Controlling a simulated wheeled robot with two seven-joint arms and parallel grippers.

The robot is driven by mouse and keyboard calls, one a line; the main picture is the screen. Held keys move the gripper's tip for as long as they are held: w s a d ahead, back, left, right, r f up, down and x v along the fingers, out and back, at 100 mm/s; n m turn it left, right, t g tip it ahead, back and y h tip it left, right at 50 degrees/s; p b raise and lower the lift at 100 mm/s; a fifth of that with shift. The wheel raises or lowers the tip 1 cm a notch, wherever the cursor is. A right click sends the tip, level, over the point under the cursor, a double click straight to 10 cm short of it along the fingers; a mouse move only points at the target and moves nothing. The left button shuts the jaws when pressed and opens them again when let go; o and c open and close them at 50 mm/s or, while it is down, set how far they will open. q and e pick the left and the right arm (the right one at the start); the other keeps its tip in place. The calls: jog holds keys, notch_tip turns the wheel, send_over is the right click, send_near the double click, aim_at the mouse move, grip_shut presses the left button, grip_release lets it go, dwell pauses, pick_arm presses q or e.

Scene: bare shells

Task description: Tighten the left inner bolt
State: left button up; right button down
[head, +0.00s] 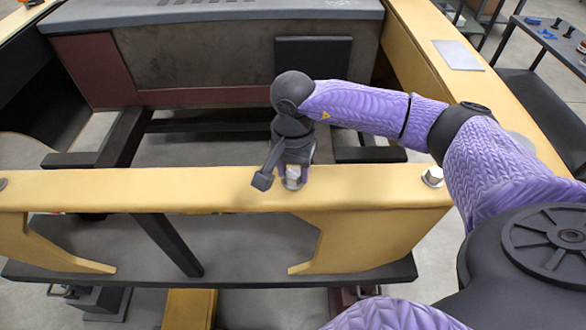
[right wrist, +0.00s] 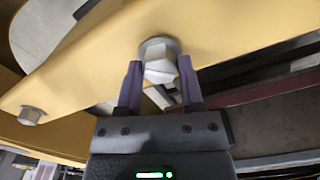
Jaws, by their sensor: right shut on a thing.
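A silver hex bolt (head: 293,181) sits on top of the yellow beam (head: 120,190), near the middle of the head view. My right gripper (head: 292,176) reaches down over it and is shut on its head. In the right wrist view the same bolt (right wrist: 159,58), with a round washer or flange, is between the two purple-grey fingers (right wrist: 160,82). Other bolts on the beam are one towards its right end (head: 433,176) and one at the far left edge (head: 3,183). Another bolt (right wrist: 30,115) shows in the right wrist view. My left gripper is not in view.
Behind the beam is a frame opening with dark crossbars (head: 215,126) and a grey panel (head: 210,55). A yellow side rail (head: 440,50) runs along the right, with a light plate (head: 458,55) on it. A dark cart (head: 550,45) with small parts stands at the far right.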

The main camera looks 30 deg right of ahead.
jog(key=m, duration=0.2)
jog(key=shift+r+m, duration=0.1)
jog(key=shift+m, duration=0.3)
jog(key=m, duration=0.4)
jog(key=shift+m, duration=0.3)
jog(key=m, duration=0.2)
jog(key=shift+m, duration=0.3)
jog(key=m, duration=0.4)
jog(key=shift+r+m, duration=0.1)
jog(key=shift+m, duration=0.2)
jog(key=m, duration=0.3)
jog(key=shift+m+p, duration=0.3)
jog(key=m, duration=0.3)
jog(key=shift+m+p, duration=0.75)
jog(key=shift+m, duration=0.85)
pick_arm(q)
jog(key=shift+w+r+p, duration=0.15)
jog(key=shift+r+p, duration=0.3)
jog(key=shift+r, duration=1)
pick_arm(e)
jog(key=shift+m, duration=1.6)
